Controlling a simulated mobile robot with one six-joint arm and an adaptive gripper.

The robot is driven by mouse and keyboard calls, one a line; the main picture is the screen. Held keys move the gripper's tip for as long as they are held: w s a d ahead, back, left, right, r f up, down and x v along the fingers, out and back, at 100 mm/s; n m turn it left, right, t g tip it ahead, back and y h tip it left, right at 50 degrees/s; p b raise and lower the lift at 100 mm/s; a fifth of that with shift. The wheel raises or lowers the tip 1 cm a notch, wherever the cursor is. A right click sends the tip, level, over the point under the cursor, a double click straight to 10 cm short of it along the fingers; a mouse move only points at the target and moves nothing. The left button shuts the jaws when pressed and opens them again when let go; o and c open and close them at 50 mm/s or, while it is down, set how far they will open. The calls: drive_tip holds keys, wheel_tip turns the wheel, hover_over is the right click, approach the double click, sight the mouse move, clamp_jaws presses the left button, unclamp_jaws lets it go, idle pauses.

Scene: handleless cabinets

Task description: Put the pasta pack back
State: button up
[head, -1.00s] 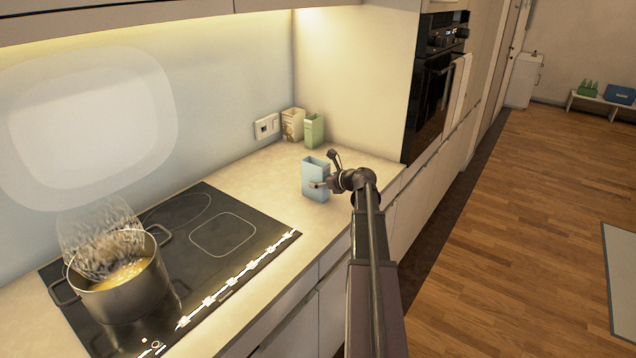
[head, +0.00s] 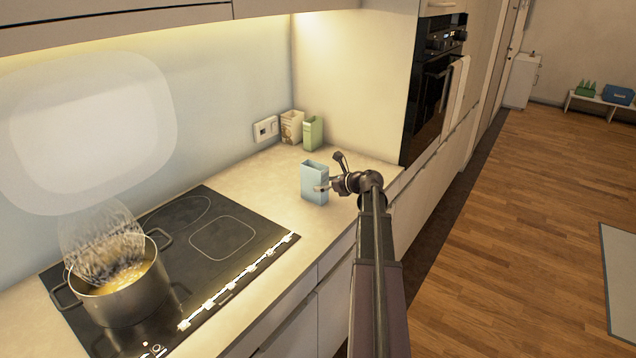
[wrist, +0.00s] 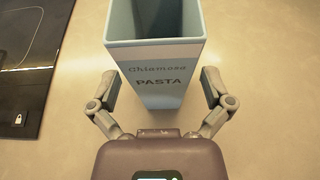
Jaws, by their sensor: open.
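The pasta pack (head: 314,184) is a light blue, open-topped box standing upright on the counter, right of the hob. In the wrist view the pack (wrist: 160,82) shows the word PASTA on its near face and a dark inside. My gripper (head: 326,186) is at the pack's right side in the head view. In the wrist view my gripper (wrist: 161,92) is open, with one finger on each side of the pack's near end. Small gaps show between the fingers and the pack.
A steaming pot (head: 120,284) with yellow contents stands on the black hob (head: 230,240). A green box (head: 313,133) and a cream patterned box (head: 291,127) stand at the back corner by a wall socket (head: 265,129). Counter around the pack is clear. An oven (head: 432,90) is at the right.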

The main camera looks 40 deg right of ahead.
drive_tip(key=p+v, duration=0.3)
drive_tip(key=v, duration=0.6)
